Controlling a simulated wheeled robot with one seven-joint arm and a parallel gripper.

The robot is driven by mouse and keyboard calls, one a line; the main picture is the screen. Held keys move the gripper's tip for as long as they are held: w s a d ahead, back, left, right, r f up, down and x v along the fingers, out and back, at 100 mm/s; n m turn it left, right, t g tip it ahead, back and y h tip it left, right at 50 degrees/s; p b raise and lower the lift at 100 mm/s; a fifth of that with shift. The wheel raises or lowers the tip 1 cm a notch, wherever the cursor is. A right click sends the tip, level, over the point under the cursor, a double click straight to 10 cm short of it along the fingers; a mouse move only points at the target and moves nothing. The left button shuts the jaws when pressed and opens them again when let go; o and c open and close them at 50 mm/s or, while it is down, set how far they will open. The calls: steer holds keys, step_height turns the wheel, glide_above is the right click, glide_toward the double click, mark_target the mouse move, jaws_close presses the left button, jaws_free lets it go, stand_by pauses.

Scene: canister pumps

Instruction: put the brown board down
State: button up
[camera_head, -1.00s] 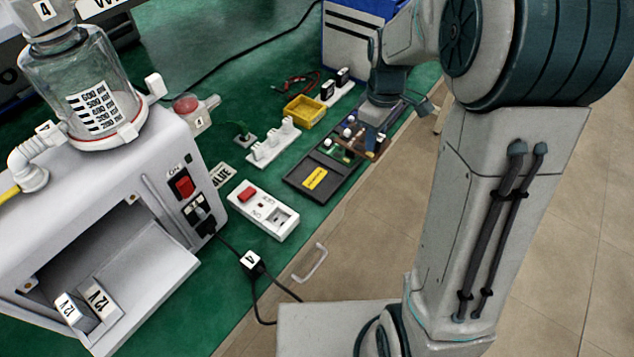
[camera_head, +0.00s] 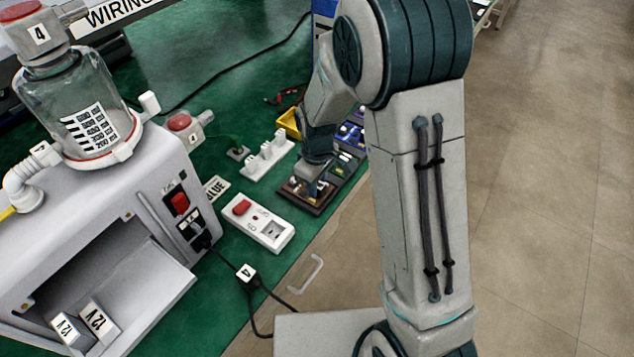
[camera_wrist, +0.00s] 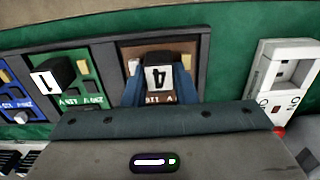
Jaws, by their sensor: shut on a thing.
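The brown board (camera_head: 297,193) is at the near end of the black tray (camera_head: 338,186) in the head view. In the wrist view the brown board (camera_wrist: 182,48) lies inside the dark rim of the tray's end compartment, with a black block marked 4 on it. My gripper (camera_wrist: 160,92) has its blue fingers on either side of this block and is shut on the board. In the head view my gripper (camera_head: 311,190) points down over that compartment. I cannot tell whether the board rests fully on the compartment floor.
A green board (camera_wrist: 80,88) with a block marked 1 fills the neighbouring compartment, with a blue board (camera_wrist: 15,105) beyond. A white switch box (camera_head: 258,222) stands close by. A white terminal strip (camera_head: 268,157) and yellow bin (camera_head: 289,122) are behind. The table's front edge is close.

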steer(key=shift+f, duration=0.2)
steer(key=o, duration=1)
step_height(320, 180, up, 12)
steer(key=s+d+r+m+t, duration=0.1)
steer(key=s+d+r+m, duration=0.2)
steer(key=s+d+m, duration=0.2)
steer(key=s+d+r+m+t, duration=0.1)
steer(key=s+d+r+m, duration=0.3)
steer(key=s+d, duration=0.3)
steer(key=shift+s+m+t, duration=0.4)
steer(key=shift+s+m, duration=0.4)
steer(key=shift+s, duration=1.75)
steer(key=shift+r, duration=0.1)
